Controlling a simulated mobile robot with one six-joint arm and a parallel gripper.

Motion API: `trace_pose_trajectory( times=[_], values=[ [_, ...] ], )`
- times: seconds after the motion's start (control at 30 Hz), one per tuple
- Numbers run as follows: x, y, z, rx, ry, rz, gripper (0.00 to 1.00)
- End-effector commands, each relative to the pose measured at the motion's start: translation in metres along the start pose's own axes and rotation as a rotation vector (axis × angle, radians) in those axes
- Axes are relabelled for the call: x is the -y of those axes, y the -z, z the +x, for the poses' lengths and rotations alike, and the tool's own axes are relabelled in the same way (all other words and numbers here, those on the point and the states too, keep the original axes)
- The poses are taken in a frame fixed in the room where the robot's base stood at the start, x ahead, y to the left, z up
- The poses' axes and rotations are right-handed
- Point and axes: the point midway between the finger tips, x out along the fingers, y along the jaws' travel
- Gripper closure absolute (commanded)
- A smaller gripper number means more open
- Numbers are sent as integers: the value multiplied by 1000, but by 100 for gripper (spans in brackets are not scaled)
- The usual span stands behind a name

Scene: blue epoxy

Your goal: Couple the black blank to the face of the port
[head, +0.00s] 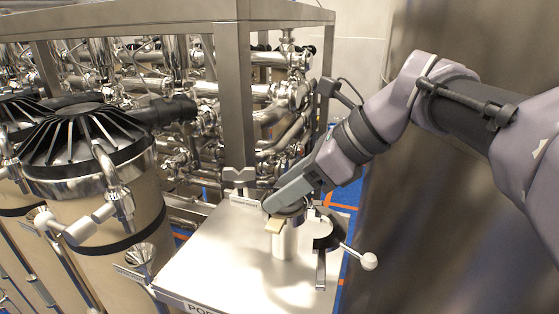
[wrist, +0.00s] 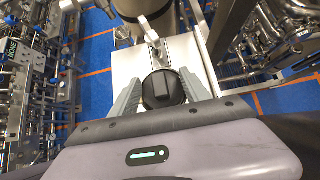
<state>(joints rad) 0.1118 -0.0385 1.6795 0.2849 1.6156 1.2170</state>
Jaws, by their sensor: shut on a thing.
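The black blank (wrist: 178,88) is a round dark disc with a raised block on it. In the wrist view it sits between the two fingers of my gripper (wrist: 165,92), which is shut on it. In the head view my gripper (head: 278,215) is over the steel tabletop, directly above a pale upright cylinder (head: 285,244), and mostly hides the blank. I take the cylinder to be the port, but its face is covered. I cannot tell whether the blank touches it. An open clamp (head: 325,243) with a white ball knob (head: 369,261) is just right of the cylinder.
The steel table (head: 220,262) has bare room left of the cylinder. A steel frame post (head: 234,105) rises close behind my gripper, with dense pipework (head: 280,100) beyond. A tall vessel (head: 105,240) with white-handled fittings (head: 80,230) stands at the left.

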Motion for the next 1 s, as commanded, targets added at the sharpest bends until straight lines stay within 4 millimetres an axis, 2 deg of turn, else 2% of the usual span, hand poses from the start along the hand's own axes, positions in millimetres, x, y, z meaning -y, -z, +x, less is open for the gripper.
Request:
trace_pose_trajectory(
  times=[0.27,0.3,0.4,0.43,0.73,1.0],
  values=[
    [0,-5,-5,2,2,-2,97],
    [0,-5,-5,2,2,-2,43],
    [0,-5,-5,3,2,-2,24],
    [0,-5,-5,3,2,-2,20],
    [0,-6,-8,2,3,-2,20],
    [1,-8,-46,3,4,0,20]
  ],
)
